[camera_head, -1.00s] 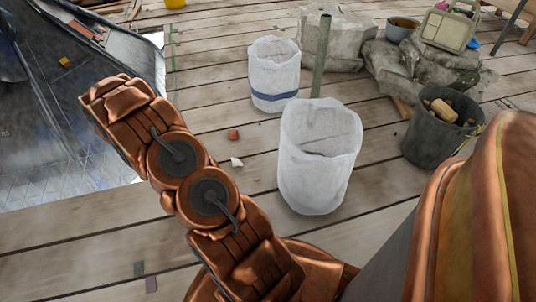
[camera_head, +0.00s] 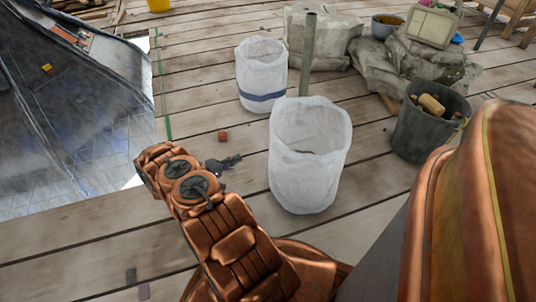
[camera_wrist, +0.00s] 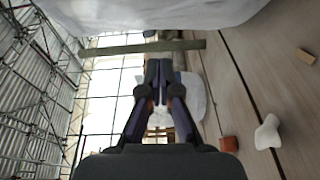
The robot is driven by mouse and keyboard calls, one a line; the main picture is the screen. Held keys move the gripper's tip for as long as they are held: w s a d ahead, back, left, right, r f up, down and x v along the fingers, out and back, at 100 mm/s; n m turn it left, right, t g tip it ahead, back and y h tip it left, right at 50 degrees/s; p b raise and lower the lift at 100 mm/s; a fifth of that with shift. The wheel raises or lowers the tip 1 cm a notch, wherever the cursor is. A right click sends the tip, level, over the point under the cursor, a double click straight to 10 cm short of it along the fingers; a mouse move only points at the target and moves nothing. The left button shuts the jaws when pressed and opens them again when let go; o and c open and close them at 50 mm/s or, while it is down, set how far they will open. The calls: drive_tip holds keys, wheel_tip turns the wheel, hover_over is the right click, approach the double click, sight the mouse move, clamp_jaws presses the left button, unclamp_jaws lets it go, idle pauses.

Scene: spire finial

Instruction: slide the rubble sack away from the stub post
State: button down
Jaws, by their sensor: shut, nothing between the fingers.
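Two white sacks stand upright on the planks. The nearer, plain one (camera_head: 290,172) is open at the top; the farther one (camera_head: 262,68) has a blue band. I cannot tell which is the rubble sack. The grey-green stub post (camera_head: 307,55) rises just right of the banded sack, behind the plain one, which hides its foot. My gripper (camera_head: 235,159) is shut and empty, left of the plain sack and apart from it. In the tilted wrist view, its fingers (camera_wrist: 160,72) point toward the banded sack (camera_wrist: 193,98); the post (camera_wrist: 140,47) crosses above them, and the plain sack (camera_wrist: 165,12) fills the top.
A dark bucket of rubble (camera_head: 425,130) stands right of the plain sack. Stone blocks (camera_head: 325,42) lie behind the post. A red-brown chunk (camera_head: 222,136) and a white fragment (camera_wrist: 267,132) lie on the planks. An opening (camera_head: 90,150) in the deck is at left.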

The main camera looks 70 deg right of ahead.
drive_tip(key=s+d+b, duration=0.6)
drive_tip(key=s+d, duration=0.2)
drive_tip(key=s, duration=0.3)
drive_tip(key=shift+d+f+g, duration=0.15)
drive_tip(key=shift+f+g, duration=0.05)
drive_tip(key=shift+g, duration=0.1)
drive_tip(key=shift+s+p, duration=0.1)
drive_tip(key=shift+p, duration=0.6)
